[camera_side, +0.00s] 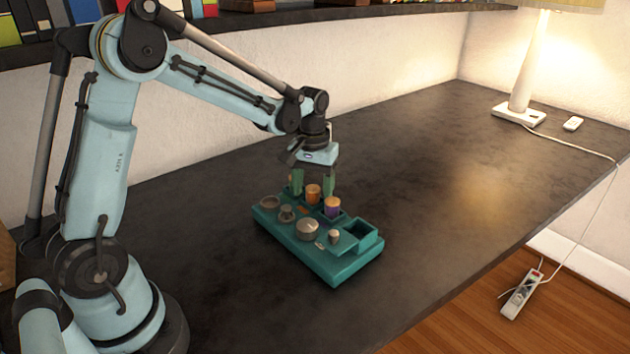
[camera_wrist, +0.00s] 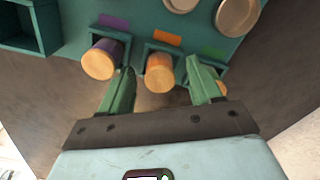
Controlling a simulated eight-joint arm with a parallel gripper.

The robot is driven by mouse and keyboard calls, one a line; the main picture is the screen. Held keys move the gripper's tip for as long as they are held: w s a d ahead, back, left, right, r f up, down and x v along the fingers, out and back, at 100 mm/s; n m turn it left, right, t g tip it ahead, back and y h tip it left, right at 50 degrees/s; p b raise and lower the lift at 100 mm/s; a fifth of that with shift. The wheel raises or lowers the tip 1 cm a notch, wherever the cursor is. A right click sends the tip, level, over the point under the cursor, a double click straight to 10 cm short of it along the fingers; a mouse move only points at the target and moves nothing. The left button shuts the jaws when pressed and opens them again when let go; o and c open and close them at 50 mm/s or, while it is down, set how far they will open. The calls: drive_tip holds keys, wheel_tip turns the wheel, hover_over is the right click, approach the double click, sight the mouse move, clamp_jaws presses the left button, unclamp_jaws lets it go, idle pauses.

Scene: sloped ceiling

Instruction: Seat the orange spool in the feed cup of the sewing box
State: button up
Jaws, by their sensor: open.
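The orange spool (camera_side: 313,193) stands upright in the teal sewing box (camera_side: 336,272), in the back row. In the wrist view the orange spool (camera_wrist: 159,76) sits in a slot beside an orange label. My gripper (camera_side: 312,190) is open above the back row. In the wrist view the gripper's green fingertips (camera_wrist: 159,68) lie on either side of the orange spool, with gaps showing. Whether the fingers reach down around it cannot be told. Several round grey parts stand in the front row; I cannot tell which is the feed cup.
A purple spool (camera_side: 332,207) stands close beside the orange one; it also shows in the wrist view (camera_wrist: 101,60). Another spool (camera_wrist: 196,92) is partly hidden by a finger. An open square bin (camera_side: 367,236) is at the box's right end. The dark table (camera_side: 440,190) around is clear.

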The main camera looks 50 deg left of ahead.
sight(313, 188)
drive_tip(key=c, duration=1.1)
drive_tip(key=shift+r, duration=0.1)
drive_tip(key=shift+r, duration=0.4)
wheel_tip(313, 188, up, 4)
drive_tip(key=shift+d+f, duration=0.1)
drive_tip(key=shift+f, duration=0.15)
drive_tip(key=s+d+r, duration=0.4)
drive_tip(key=d+r, duration=0.2)
drive_tip(key=d, duration=0.4)
drive_tip(key=s+a, duration=0.4)
drive_tip(key=s, duration=0.2)
drive_tip(key=a+f, duration=0.2)
drive_tip(key=a, duration=0.2)
drive_tip(key=w+a+f, duration=0.1)
drive_tip(key=a+f, duration=0.1)
drive_tip(key=a, duration=0.1)
drive_tip(key=w+a+f, duration=0.1)
drive_tip(key=a+f, duration=0.1)
drive_tip(key=a, duration=0.2)
drive_tip(key=shift+a+f, duration=0.1)
drive_tip(key=shift+a, duration=0.2)
drive_tip(key=shift+f, duration=2)
